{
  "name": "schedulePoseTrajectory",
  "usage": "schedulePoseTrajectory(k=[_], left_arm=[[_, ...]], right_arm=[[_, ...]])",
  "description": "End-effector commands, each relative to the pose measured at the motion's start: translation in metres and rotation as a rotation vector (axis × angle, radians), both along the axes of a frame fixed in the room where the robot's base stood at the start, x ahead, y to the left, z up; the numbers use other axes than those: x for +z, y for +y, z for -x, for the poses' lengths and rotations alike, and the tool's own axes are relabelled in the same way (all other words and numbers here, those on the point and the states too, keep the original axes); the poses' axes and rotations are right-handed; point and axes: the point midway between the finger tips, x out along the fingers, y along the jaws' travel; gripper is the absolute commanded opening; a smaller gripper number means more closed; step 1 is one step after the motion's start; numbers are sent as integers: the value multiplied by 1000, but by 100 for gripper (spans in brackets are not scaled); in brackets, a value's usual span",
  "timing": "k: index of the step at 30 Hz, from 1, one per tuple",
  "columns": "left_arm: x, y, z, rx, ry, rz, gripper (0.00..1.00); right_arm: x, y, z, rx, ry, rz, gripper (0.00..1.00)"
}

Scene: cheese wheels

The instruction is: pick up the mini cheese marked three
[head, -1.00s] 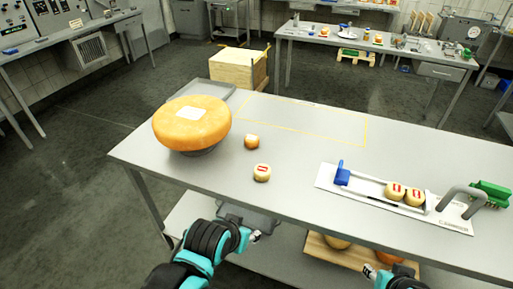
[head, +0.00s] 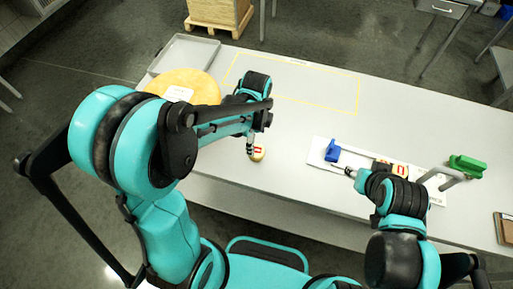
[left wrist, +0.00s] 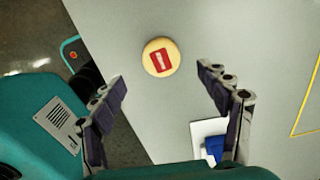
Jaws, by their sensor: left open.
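A pale mini cheese with a red label (head: 258,153) sits on the grey table, and it also shows in the left wrist view (left wrist: 161,57); I cannot read its mark. My left gripper (head: 250,141) is just above and beside it. In the left wrist view the fingers (left wrist: 163,80) are spread apart and empty, with the cheese just beyond the gap between the tips. My right gripper (head: 350,173) is by the white board at right; its jaws are too small to judge. Another labelled mini cheese (head: 400,169) shows on the board, partly hidden by my right arm.
A big orange cheese wheel (head: 190,84) stands at left, partly behind my left arm. A grey tray (head: 184,53) lies behind it. The yellow-outlined area is mostly clear.

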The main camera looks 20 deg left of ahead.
Motion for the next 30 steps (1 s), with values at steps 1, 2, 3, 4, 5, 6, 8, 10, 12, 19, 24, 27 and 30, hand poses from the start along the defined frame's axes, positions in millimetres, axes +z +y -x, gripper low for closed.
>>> schedulePoseTrajectory(k=[1, 2, 3, 4, 5, 6, 8, 10, 12, 19, 24, 27, 30], left_arm=[[-8, 0, 0, -4, 1, 0, 76], [-13, 0, 0, -4, 1, 0, 76], [-17, 0, 0, -3, 1, 0, 76], [-21, -1, 0, -3, 1, 0, 76], [-25, -1, 0, -2, 0, 0, 76], [-30, -1, -1, -2, 0, 0, 76], [-38, -3, -1, -2, 0, 0, 76], [-50, -4, -2, -1, 0, 0, 76], [-61, -5, -2, -1, -1, 0, 76], [-73, -4, -2, 0, -1, 0, 76], [-72, -4, -2, 0, -1, 0, 70], [-72, -4, -2, 0, -1, 0, 44], [-72, -4, -2, 0, -1, 0, 19]], right_arm=[[-4, 0, 0, 0, 0, 0, 40], [-5, 0, 0, 0, 0, 0, 40], [-7, 0, 0, 0, 0, 0, 40], [-9, 0, 0, 0, 0, 0, 40], [-10, 0, 0, 0, 0, 0, 40], [-12, 0, 0, 0, 0, 0, 40], [-16, 0, 0, 0, 0, 0, 40], [-20, 0, 0, 0, 0, 0, 40], [-24, 0, 0, 0, 0, 0, 40], [-26, 0, 0, 0, 0, 0, 40], [-26, 0, 0, 0, 0, 0, 40], [-26, 0, 0, 0, 0, 0, 40], [-26, 0, 0, 0, 0, 0, 40]])
